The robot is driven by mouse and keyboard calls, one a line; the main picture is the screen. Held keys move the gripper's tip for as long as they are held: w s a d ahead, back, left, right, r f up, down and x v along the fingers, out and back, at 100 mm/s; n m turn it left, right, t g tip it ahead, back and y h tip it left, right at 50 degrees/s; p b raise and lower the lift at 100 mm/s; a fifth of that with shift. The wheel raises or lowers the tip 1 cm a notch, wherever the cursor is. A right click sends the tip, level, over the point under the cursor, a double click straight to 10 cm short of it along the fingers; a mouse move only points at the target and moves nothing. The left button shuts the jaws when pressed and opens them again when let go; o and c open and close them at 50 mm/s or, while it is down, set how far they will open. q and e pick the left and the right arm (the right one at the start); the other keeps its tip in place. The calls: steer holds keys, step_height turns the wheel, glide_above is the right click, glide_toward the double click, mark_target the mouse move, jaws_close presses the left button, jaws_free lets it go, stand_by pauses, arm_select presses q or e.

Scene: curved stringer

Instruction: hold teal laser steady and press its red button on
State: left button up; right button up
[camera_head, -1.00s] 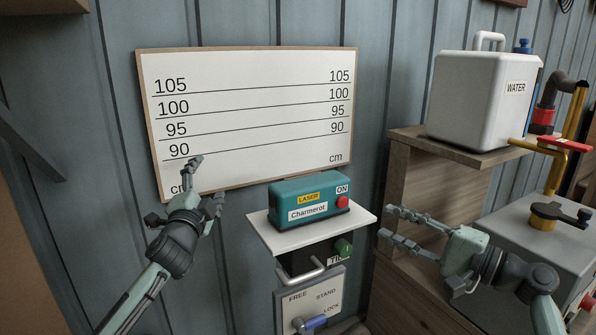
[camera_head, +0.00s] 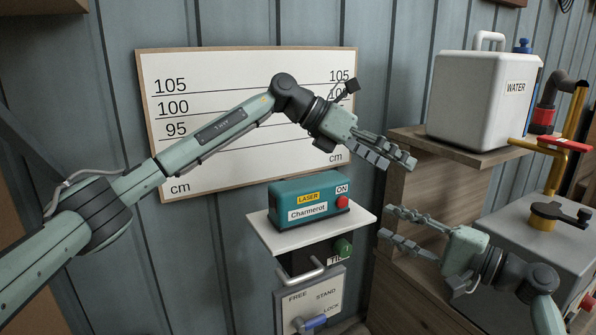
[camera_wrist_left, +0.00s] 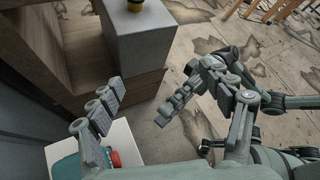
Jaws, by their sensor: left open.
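The teal laser (camera_head: 305,202) sits upright on a small white shelf (camera_head: 275,237). In the left wrist view the laser's teal edge (camera_wrist_left: 65,169) and red button (camera_wrist_left: 115,159) show at the bottom left, near the left gripper's fingers. My right gripper (camera_head: 388,222) is open and empty, right of the shelf, with its fingers pointing left towards it.
A white board (camera_head: 250,165) with height lines hangs behind the laser. Under the shelf are a green knob (camera_head: 343,248) and a panel with a blue-handled lever (camera_head: 313,322). A wooden cabinet (camera_head: 425,205) with a white water container (camera_head: 475,100) stands to the right.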

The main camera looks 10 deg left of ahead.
mark_target(297, 183)
arm_select(q)
steer(key=a+y, duration=0.2)
steer(key=a, duration=0.2)
steer(key=a+y, duration=0.3)
steer(key=a, duration=0.1)
steer(key=a+f+g+y, duration=0.1)
steer(key=a+y, duration=0.2)
steer(key=a, duration=0.1)
steer(key=shift+a, duration=0.35)
steer(key=a+y, duration=0.1)
steer(key=a+f+n+y, duration=0.1)
steer(key=a, duration=0.1)
steer(key=a+f+g+y, duration=0.1)
steer(key=shift+s+a, duration=0.25)
steer(key=shift+s, duration=0.1)
steer(key=shift+s+a+f+n+y, duration=0.1)
steer(key=shift+a+f+n+y, duration=0.2)
steer(key=shift+f, duration=0.4)
step_height(297, 183, down, 7)
steer(key=shift+d+r, duration=0.1)
steer(key=shift+d, duration=0.05)
steer(key=c, duration=1.7)
steer(key=shift+c, duration=0.2)
arm_select(e)
jaws_close()
